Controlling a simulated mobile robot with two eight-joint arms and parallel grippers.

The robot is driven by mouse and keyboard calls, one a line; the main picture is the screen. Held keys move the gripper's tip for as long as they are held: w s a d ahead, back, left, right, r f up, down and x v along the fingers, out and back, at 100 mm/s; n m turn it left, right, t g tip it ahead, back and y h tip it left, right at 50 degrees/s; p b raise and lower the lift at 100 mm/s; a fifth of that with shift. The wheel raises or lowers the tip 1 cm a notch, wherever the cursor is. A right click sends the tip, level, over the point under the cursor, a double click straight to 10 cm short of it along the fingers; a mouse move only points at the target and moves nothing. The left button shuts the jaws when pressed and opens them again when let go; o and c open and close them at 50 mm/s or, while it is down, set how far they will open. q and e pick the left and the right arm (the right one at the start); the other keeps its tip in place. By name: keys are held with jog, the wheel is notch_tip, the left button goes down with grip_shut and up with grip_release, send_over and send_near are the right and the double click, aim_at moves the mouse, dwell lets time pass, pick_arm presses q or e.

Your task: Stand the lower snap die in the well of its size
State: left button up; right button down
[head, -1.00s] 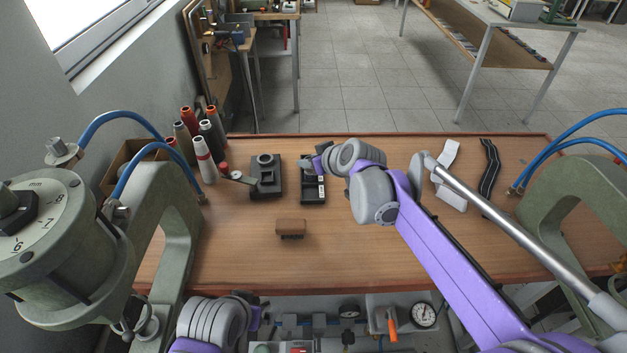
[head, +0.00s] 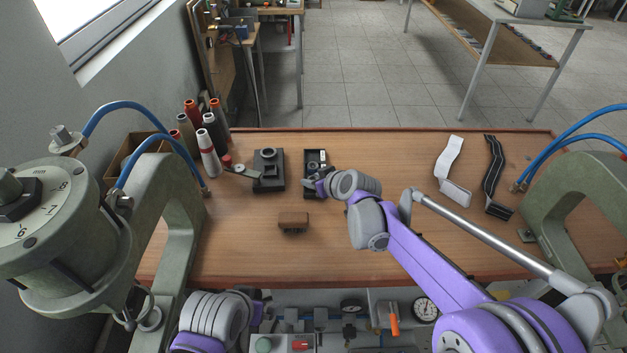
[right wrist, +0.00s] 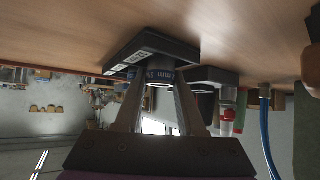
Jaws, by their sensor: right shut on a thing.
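The black well block (head: 311,160) lies on the bench, left of my right arm, with white labels along one side. It also shows in the right wrist view (right wrist: 160,48), where the bench appears at the top. My right gripper (head: 316,188) is at the block's near end in the head view. In the right wrist view its fingers (right wrist: 161,84) are shut on the lower snap die (right wrist: 162,76), a dark cylinder with a blue lettered band. The die is at the block's face; whether it is inside a well is hidden. My left gripper (head: 259,304) is low at the bench's front edge, its fingers unclear.
A second black block (head: 269,180) with a round top part and a grey lever stands to the left. A brown block (head: 293,220) lies nearer. Thread cones (head: 207,150) stand at the left. Green presses (head: 180,210) flank the bench.

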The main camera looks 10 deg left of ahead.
jog(key=shift+s+d+f+b, duration=0.1)
jog(key=shift+s+f+b, duration=0.1)
jog(key=shift+f, duration=0.2)
jog(key=shift+s+d+f+b, duration=0.1)
jog(key=shift+s+f+b, duration=0.1)
jog(key=shift+f, duration=0.2)
jog(key=c, duration=0.5)
grip_release()
jog(key=shift+w+r+p, duration=0.15)
jog(key=shift+r+p, duration=0.25)
jog(key=shift+r, duration=0.2)
jog(key=shift+d+r, duration=0.2)
jog(key=v, duration=1.1)
jog(key=shift+a+r, duration=0.1)
jog(key=shift+r, duration=0.1)
